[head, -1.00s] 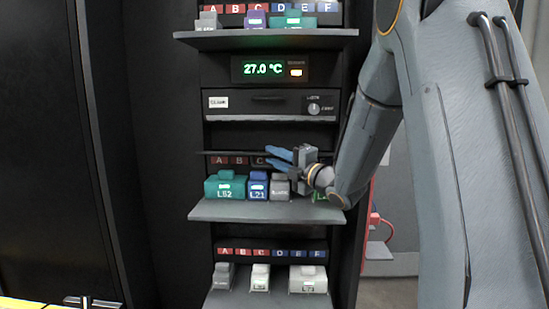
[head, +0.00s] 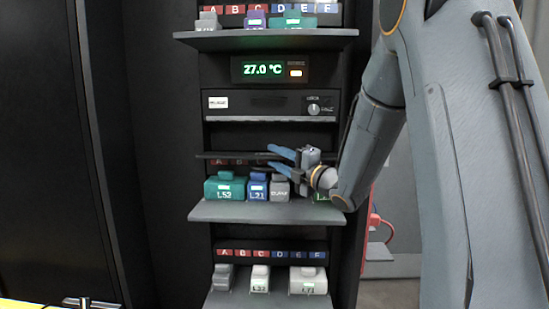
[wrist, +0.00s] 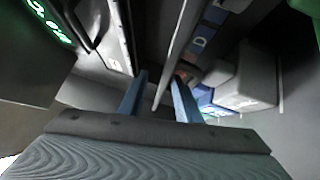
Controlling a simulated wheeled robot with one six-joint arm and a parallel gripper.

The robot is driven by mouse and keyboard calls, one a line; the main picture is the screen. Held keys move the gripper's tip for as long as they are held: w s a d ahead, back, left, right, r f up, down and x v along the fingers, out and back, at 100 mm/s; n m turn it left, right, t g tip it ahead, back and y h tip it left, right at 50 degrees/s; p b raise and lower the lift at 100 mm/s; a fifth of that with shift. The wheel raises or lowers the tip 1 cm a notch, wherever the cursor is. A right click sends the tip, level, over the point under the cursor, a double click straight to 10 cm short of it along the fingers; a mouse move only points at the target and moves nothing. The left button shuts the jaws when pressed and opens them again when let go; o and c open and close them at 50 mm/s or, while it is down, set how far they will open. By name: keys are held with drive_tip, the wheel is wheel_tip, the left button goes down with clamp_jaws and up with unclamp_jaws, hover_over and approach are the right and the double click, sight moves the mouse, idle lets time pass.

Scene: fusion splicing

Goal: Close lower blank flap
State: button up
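The lower blank flap (head: 222,155) is a thin dark strip across the rack, just above the middle shelf's row of letter labels. It stands out from the rack and partly covers those labels. My gripper (head: 267,156) is at the flap's front edge, right of its middle, with blue fingers pointing left. In the wrist view the two blue fingers (wrist: 160,90) are apart. A thin grey edge (wrist: 180,48), which looks like the flap, runs between them with gaps on both sides. The flap's right part is hidden behind my gripper.
Close below are a teal module (head: 224,188), a blue module (head: 258,186) and a grey module (head: 280,188) on the middle shelf (head: 250,211). A drawer panel (head: 265,103) and a 27.0 °C display (head: 264,69) are above.

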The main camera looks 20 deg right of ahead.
drive_tip(key=s+d+f+b, duration=0.3)
drive_tip(key=s+d+f, duration=0.1)
drive_tip(key=s, duration=0.1)
drive_tip(key=shift+s, duration=0.3)
idle(0.6)
drive_tip(key=shift+d+f, duration=0.1)
idle(0.5)
drive_tip(key=shift+b+v, duration=1.35)
drive_tip(key=shift+v, duration=2.55)
